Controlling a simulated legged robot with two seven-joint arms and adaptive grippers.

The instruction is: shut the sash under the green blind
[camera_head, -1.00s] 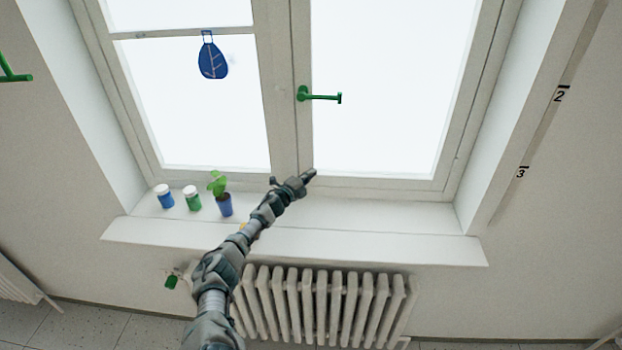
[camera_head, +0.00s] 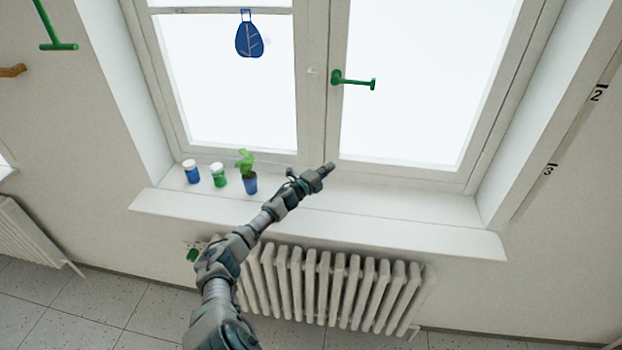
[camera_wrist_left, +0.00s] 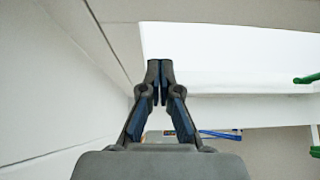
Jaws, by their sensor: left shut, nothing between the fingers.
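No green blind is in view; the top of the window is cut off. The right sash (camera_head: 420,100) is a white-framed pane with a green handle (camera_head: 353,80) lying level. It looks in line with the frame, but I cannot tell whether it is fully shut. My left gripper (camera_head: 328,168) is shut and empty, below that handle near the bottom of the middle post, over the sill. In the left wrist view its closed fingers (camera_wrist_left: 160,68) point toward the window frame, with a green handle (camera_wrist_left: 307,79) at the right edge. My right gripper is not in view.
On the sill (camera_head: 400,222), left of my gripper, stand a blue jar (camera_head: 192,172), a green jar (camera_head: 219,176) and a potted plant (camera_head: 250,183). A radiator (camera_head: 325,290) is below. A green bar (camera_head: 58,46) shows upper left.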

